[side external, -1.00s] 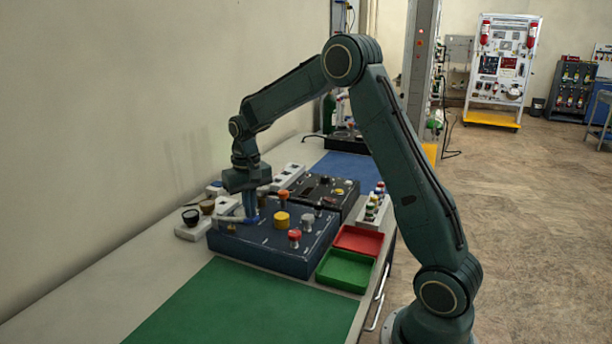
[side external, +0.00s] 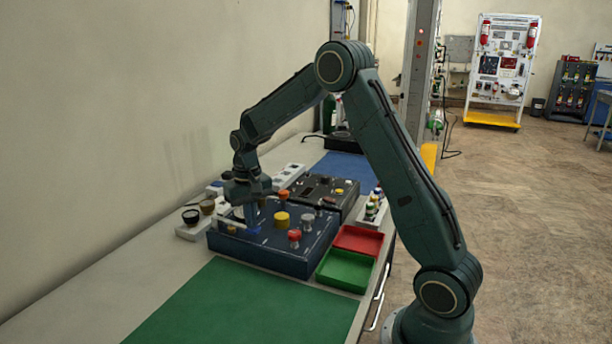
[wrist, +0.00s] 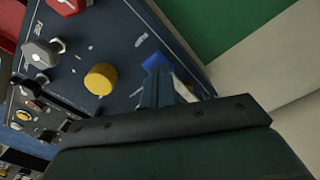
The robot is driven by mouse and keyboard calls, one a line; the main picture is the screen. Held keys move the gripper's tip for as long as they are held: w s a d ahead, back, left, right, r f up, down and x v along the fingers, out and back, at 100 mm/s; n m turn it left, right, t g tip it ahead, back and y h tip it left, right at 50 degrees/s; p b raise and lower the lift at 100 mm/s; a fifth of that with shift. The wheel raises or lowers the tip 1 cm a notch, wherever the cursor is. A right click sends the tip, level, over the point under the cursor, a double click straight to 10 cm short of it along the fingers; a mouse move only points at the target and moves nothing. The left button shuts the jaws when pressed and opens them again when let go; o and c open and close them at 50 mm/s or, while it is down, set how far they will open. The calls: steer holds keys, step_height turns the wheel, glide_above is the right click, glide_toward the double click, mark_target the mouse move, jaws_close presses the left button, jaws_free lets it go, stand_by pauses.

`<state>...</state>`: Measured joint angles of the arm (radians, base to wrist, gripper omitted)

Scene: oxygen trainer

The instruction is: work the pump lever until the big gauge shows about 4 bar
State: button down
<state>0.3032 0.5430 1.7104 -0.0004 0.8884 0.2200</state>
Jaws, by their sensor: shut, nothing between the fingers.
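My gripper (side external: 252,228) is shut and empty, its blue fingers pointing down over the left part of the dark blue console (side external: 270,256). In the wrist view the shut fingertips (wrist: 155,62) are low over the console's face (wrist: 110,50), near its edge. A pale bar (side external: 230,222), probably the pump lever, lies just left of the fingers. In the wrist view part of it (wrist: 183,88) shows close beside the fingers; the rest is hidden behind my gripper. I cannot tell whether they touch. I cannot make out the big gauge or its reading.
A yellow knob (side external: 282,219), a red knob (side external: 294,237) and a grey knob (side external: 307,222) stand on the console right of my gripper. Red (side external: 358,240) and green (side external: 346,270) trays lie at the right. The green mat (side external: 245,305) in front is clear.

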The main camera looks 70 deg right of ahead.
steer(key=shift+r, duration=1.9)
steer(key=shift+f, duration=1.95)
steer(key=shift+r, duration=1.95)
